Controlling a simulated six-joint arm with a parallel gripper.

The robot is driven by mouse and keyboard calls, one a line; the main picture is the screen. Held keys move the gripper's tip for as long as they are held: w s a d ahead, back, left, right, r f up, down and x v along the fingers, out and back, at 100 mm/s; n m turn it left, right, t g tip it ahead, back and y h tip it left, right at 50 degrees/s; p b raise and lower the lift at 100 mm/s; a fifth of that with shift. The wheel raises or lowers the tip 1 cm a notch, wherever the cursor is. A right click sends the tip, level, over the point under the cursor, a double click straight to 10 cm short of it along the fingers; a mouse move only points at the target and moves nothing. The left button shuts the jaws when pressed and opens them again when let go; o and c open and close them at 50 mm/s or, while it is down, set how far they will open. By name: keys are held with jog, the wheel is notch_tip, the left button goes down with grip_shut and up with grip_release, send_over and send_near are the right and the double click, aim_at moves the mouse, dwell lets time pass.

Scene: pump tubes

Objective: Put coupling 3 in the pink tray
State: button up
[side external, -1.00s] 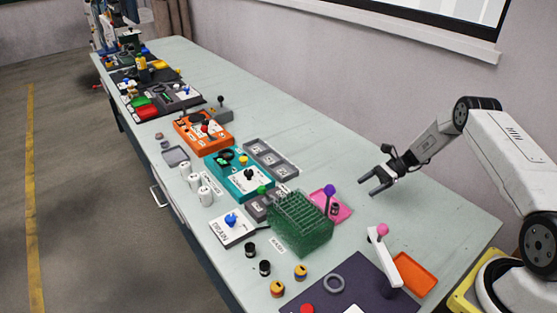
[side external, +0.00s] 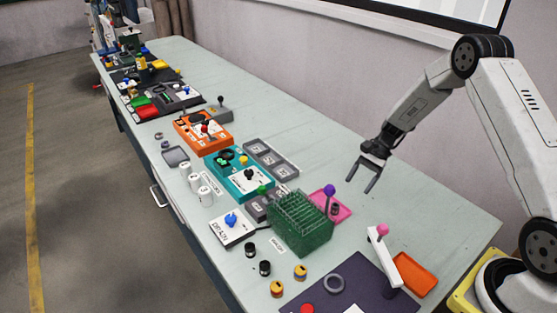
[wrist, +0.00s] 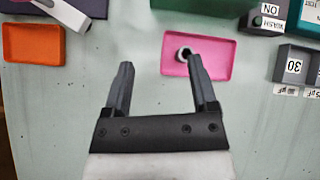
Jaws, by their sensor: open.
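The pink tray (side external: 345,212) stands behind the green rack in the side external view. It also shows in the wrist view (wrist: 222,52), beyond my right finger. In the side view a small dark shape shows in the tray. My gripper (side external: 368,176) is open and empty, above the bench to the right of the tray.
An orange tray (side external: 414,275) lies at the right, near a pink-knobbed lever (side external: 383,231). Black pieces (side external: 265,268) and yellow-banded pieces (side external: 300,272) stand at the front.

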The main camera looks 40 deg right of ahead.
jog(key=s+a+r+n+t+h, duration=0.3)
jog(key=s+a+r+n+h, duration=0.5)
jog(key=s+a+r+n, duration=0.4)
jog(key=shift+s+n, duration=1.2)
jog(key=shift+n, duration=0.4)
